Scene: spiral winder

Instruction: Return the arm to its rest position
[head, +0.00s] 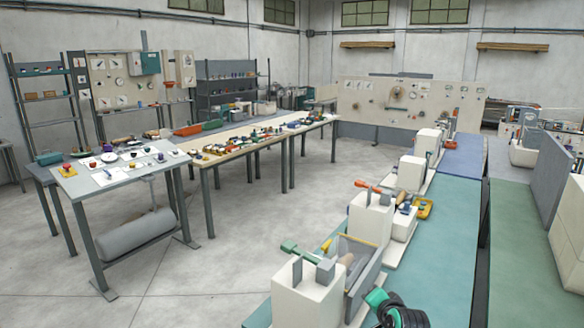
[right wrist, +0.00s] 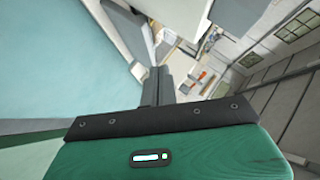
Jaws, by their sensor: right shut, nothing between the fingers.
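My right gripper (right wrist: 159,76) shows in the right wrist view with its grey fingers together and nothing between them. It points out over the bench, beside the pale teal bench top (right wrist: 60,60). In the head view a green and black part of my right arm (head: 396,312) shows at the bottom edge; its fingers cannot be made out there. The nearest winder station on the bench, a white block (head: 305,300) with a green handle (head: 300,250), stands to the left of it. My left gripper is in neither view.
More white stations, one with an orange handle (head: 372,187), line the teal bench (head: 440,235). A grey panel (head: 556,182) rises on the right. Open concrete floor (head: 240,260) lies to the left.

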